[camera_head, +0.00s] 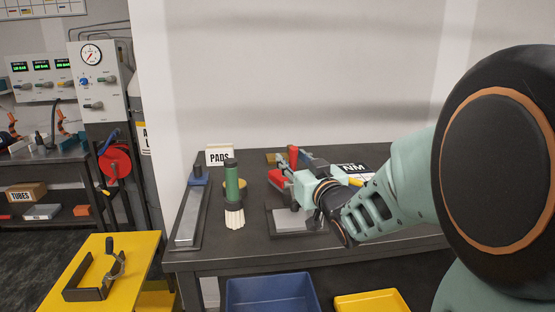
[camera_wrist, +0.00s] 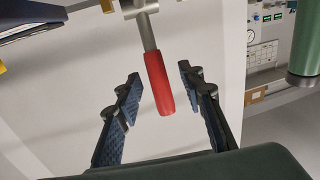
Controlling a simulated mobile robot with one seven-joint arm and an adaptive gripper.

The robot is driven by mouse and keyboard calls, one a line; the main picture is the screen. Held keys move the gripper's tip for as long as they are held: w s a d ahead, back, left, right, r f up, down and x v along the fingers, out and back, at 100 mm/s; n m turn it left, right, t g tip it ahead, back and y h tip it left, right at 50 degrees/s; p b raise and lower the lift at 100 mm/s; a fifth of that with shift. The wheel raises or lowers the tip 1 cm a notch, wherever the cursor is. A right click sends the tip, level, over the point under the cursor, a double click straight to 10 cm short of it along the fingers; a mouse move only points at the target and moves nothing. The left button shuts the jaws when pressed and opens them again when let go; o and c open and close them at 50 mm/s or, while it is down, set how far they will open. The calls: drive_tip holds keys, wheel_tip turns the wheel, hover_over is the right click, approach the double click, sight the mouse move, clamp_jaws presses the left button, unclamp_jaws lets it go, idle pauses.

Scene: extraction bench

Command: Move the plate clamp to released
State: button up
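The plate clamp shows as a red handle (camera_wrist: 158,85) on a grey metal shaft (camera_wrist: 147,30) in the wrist view. In the head view a red handle (camera_head: 293,156) stands upright behind my gripper (camera_head: 300,170), above a grey plate (camera_head: 292,220) on the bench. In the wrist view my gripper (camera_wrist: 160,76) is open, with blue-padded fingers on either side of the red handle. Gaps show between the handle and both fingers. My gripper and arm hide much of the clamp's body in the head view.
On the bench (camera_head: 255,245), a green cylinder (camera_head: 232,183) and a long grey block (camera_head: 189,215) stand left of the plate. A "PADS" sign (camera_head: 219,155) is behind. A blue bin (camera_head: 270,293) and yellow tray (camera_head: 373,301) lie in front. A black-handled device (camera_head: 93,281) sits on a yellow stand.

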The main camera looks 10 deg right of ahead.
drive_tip(key=shift+c, duration=0.6)
clamp_jaws()
